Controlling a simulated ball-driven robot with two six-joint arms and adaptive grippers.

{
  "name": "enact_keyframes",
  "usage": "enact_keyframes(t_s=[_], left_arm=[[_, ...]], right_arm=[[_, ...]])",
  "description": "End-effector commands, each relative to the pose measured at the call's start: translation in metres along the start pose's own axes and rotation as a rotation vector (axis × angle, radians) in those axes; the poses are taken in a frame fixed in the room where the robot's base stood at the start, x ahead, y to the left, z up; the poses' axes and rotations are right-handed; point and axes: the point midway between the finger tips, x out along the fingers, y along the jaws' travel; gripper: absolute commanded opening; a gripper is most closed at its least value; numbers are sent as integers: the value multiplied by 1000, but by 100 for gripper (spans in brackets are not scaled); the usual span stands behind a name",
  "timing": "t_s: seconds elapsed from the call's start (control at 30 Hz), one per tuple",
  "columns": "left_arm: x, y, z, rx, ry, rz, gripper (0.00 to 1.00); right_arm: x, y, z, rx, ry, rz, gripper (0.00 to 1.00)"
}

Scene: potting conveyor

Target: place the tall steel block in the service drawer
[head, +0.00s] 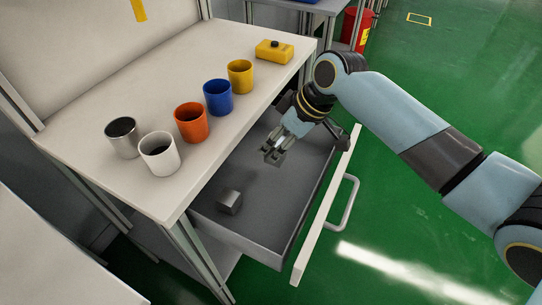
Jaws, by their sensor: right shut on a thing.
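The service drawer (262,228) is pulled out from under the bench, its white front panel and handle to the right. A grey steel block (229,202) is on the drawer floor near its front-left part, apart from my gripper. My right gripper (271,155) points down over the drawer's far part. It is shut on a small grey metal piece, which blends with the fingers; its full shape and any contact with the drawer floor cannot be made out. My left gripper is not in view.
On the bench (150,195) stand a steel cup (122,140), white cup (159,155), orange cup (191,124), blue cup (218,98) and yellow cup (240,77), with a yellow box (274,52) behind. The drawer handle (348,205) sticks out over the green floor.

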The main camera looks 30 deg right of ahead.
Motion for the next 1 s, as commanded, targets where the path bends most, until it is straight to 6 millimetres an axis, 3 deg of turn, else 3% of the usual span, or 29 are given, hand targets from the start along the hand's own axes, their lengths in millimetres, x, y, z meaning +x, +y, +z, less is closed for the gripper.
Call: enact_keyframes(t_s=[0.13, 0.4, 0.77, 0.8, 0.93, 1.0], left_arm=[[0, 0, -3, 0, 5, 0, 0], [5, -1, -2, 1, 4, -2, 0], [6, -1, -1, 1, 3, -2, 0], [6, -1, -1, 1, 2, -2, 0], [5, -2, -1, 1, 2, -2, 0], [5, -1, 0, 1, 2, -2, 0]], right_arm=[[10, -5, -3, -1, 0, 0, 0], [42, -4, 14, 0, 0, 0, 0], [45, -3, 16, -1, 1, 1, 0], [45, -3, 16, -1, -1, 1, 42], [45, -3, 16, -1, -1, 1, 59], [45, -3, 16, -1, -1, 1, 61]])
